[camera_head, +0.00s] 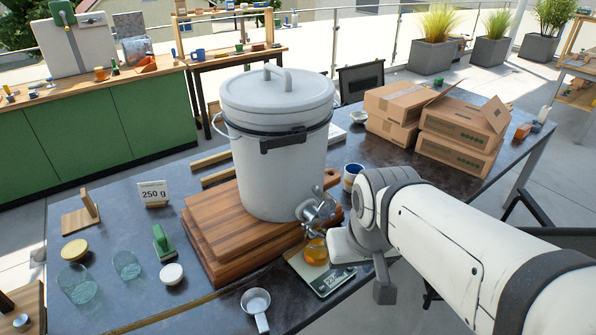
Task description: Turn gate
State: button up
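A white lidded bucket (278,150) stands upright on stacked wooden boards (222,238). The metal honey gate (318,205) sticks out low on its right side. Below the gate, a small amber-coloured jar (315,252) stands on a kitchen scale (331,281); the scale's digits are too small to read. My arm comes in from the right, and my gripper (345,246) is low beside the gate and close to the jar and scale. Its fingertips cannot be made out, so I cannot tell whether it touches the gate or is open.
A blue-and-white mug (352,176) stands behind my wrist. Cardboard boxes (455,140) fill the table's back right. A small ladle (256,308) lies at the front edge. Glass jars (78,284), a white lid (172,273) and a "250 g" sign (153,192) are at left.

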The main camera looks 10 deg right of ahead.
aim_at(326, 210)
jog(key=k, duration=1.05)
jog(key=z, duration=0.25)
jog(key=i, duration=1.5)
jog(key=u, duration=0.05)
